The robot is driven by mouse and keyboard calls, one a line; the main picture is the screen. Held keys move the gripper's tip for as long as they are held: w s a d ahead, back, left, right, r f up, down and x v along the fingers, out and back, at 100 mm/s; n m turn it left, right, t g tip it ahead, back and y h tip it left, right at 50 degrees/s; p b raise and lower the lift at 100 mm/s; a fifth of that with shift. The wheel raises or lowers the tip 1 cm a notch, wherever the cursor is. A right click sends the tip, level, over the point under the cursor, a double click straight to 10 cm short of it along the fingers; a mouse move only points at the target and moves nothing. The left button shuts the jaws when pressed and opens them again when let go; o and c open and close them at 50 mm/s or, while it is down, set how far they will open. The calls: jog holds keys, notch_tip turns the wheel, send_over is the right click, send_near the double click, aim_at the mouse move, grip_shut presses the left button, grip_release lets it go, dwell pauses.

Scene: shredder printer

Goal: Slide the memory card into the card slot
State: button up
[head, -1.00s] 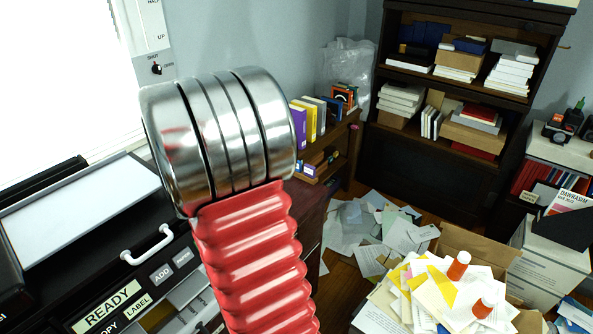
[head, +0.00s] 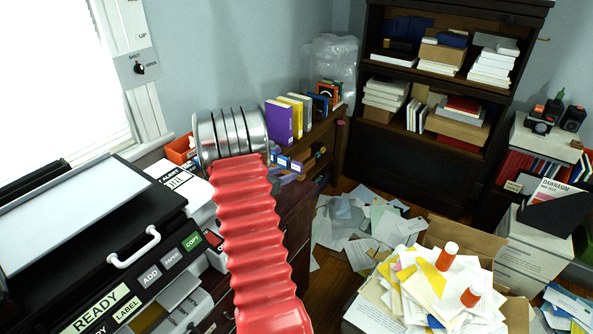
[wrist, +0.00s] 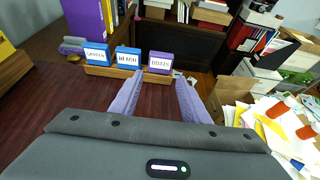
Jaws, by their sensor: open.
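Three small labelled blocks that look like memory cards stand in a row on a wooden holder in the wrist view: a light blue one (wrist: 96,54), a blue one (wrist: 128,60) and a purple one (wrist: 160,61). Their labels are small; the middle one seems to read BEACH. My gripper (wrist: 159,78) is open and empty, its two pale purple fingers pointing toward the purple block. I cannot tell if they touch it. In the head view my red ribbed arm and metal cuff hide the gripper. I cannot make out a card slot.
A printer (head: 75,215) with READY, ADD and COPY labels stands at the left. Books (head: 279,122) stand on a low shelf behind my arm. A box heaped with papers (head: 440,285) is at the lower right, and papers litter the floor. Dark red wood (wrist: 100,95) below the holder is clear.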

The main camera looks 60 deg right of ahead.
aim_at(296, 168)
jog(key=shift+d, duration=0.1)
jog(key=shift+x, duration=1.05)
jog(key=shift+x, duration=2.6)
jog(key=shift+r, duration=0.15)
jog(key=shift+c, duration=0.2)
jog(key=shift+w, duration=0.1)
jog(key=c, duration=0.7)
jog(key=shift+c, duration=0.2)
jog(key=shift+r, duration=0.1)
